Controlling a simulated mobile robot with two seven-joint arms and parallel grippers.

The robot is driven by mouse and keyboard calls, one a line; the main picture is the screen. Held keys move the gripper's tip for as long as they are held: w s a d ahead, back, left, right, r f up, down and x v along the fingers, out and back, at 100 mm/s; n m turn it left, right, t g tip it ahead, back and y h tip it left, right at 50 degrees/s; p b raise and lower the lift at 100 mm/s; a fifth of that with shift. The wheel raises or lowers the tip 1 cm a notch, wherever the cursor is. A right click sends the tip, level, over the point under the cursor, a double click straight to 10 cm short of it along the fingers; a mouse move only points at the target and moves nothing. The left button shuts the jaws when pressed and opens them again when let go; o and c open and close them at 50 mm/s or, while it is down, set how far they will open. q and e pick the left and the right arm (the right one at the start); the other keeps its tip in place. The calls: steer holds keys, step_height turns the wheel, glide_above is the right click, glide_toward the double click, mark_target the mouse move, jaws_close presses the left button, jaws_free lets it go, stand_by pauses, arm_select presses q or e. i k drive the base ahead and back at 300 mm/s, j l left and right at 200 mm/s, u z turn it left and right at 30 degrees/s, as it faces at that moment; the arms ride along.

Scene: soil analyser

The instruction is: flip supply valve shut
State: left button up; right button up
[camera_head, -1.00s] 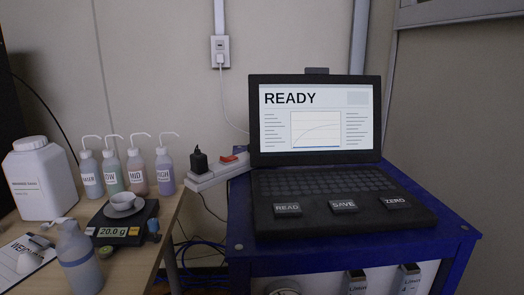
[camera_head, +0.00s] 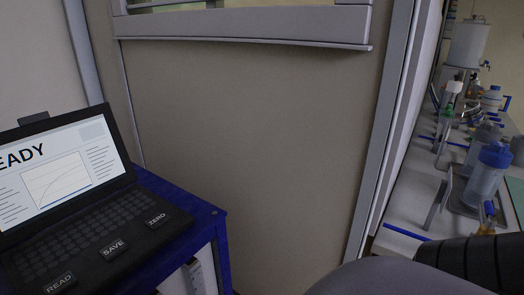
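I cannot make out a supply valve in the current view. A blue cart (camera_head: 190,208) stands at the lower left and carries an open black laptop (camera_head: 118,222) with READ, SAVE and ZERO keys. Part of a white panel with a gauge-like fitting (camera_head: 195,277) shows below the cart top, cut off by the picture's bottom edge. Neither of my grippers is in view.
A beige partition wall (camera_head: 250,140) with a window ledge (camera_head: 245,30) fills the middle. At the right, past a grey frame post (camera_head: 376,130), a white bench (camera_head: 408,205) holds several bottles, including a blue-capped one (camera_head: 485,178).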

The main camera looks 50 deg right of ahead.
mark_target(490, 222)
steer(key=z, duration=3.1)
